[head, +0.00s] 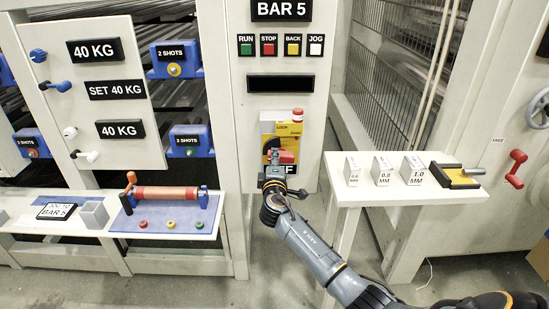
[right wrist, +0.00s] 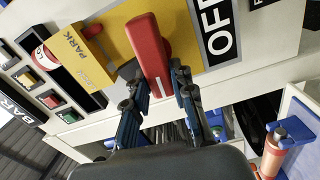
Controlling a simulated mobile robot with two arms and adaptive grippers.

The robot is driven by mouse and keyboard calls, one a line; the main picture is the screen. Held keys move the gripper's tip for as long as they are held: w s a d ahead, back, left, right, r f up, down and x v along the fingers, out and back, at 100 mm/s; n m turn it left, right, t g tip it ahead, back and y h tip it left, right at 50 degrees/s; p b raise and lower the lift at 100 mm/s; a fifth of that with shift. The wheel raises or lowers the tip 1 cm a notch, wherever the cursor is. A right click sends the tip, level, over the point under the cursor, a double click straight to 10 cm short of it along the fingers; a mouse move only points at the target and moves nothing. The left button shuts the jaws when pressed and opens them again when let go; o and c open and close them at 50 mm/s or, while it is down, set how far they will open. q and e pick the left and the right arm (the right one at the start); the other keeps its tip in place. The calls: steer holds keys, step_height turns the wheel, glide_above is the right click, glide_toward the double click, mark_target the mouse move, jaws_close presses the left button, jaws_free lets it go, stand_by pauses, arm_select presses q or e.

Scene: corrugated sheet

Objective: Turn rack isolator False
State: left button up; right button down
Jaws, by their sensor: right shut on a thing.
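The rack isolator is a red handle (head: 288,157) on a yellow plate (right wrist: 205,20) low on the BAR 5 panel. An OFF label (right wrist: 220,32) is beside the handle in the right wrist view, where the red handle (right wrist: 148,45) stands out from the plate. My right gripper (head: 274,168) is at the handle; its fingers (right wrist: 156,82) are on both sides of the handle's near end, shut on it. The gripper hides part of the isolator and label in the head view. My left gripper is not in view.
A yellow lock-park block (right wrist: 78,55) with a red and white piece (head: 297,114) sits just above the handle. RUN, STOP, BACK and JOG buttons (head: 269,49) are higher up. A white side table (head: 345,182) is at the right, a blue mat (head: 130,224) with a red roller at the left.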

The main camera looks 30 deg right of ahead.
steer(key=shift+f+n, duration=0.15)
steer(key=shift+n, duration=0.45)
steer(key=c, duration=1.1)
jaws_free()
steer(key=v, duration=1.2)
steer(key=shift+a, duration=0.1)
steer(key=shift+f, duration=0.1)
